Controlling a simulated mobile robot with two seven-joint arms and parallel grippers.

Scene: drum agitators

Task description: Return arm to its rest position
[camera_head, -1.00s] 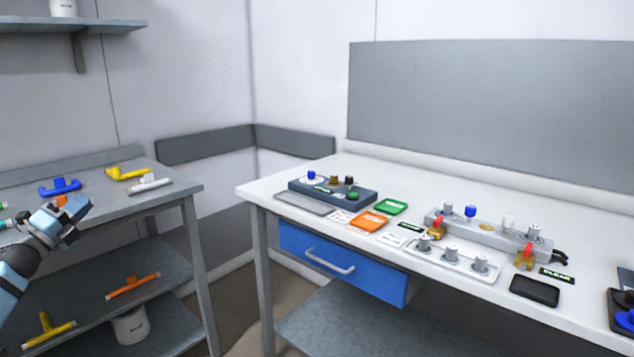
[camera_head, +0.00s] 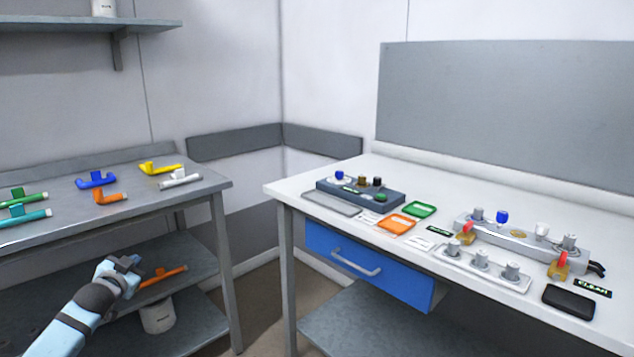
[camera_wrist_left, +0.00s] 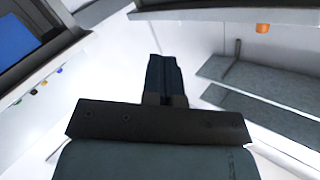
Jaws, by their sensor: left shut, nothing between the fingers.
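My left arm comes in from the lower left in the head view. Its gripper (camera_head: 128,264) is in front of the grey shelf table, below the tabletop's front edge, and looks small and dark. In the left wrist view the fingers (camera_wrist_left: 164,76) are together, with nothing between them. The orange agitator (camera_head: 108,197) lies on the grey tabletop, apart from the gripper. My right gripper does not show.
The grey table (camera_head: 215,186) also holds blue (camera_head: 96,181), yellow (camera_head: 160,168), white (camera_head: 180,180) and green agitators. An orange piece (camera_head: 163,276) and a white bucket (camera_head: 157,318) are on its lower shelf. A white workbench (camera_head: 285,187) with a blue drawer (camera_head: 345,250) stands right, across a floor gap.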

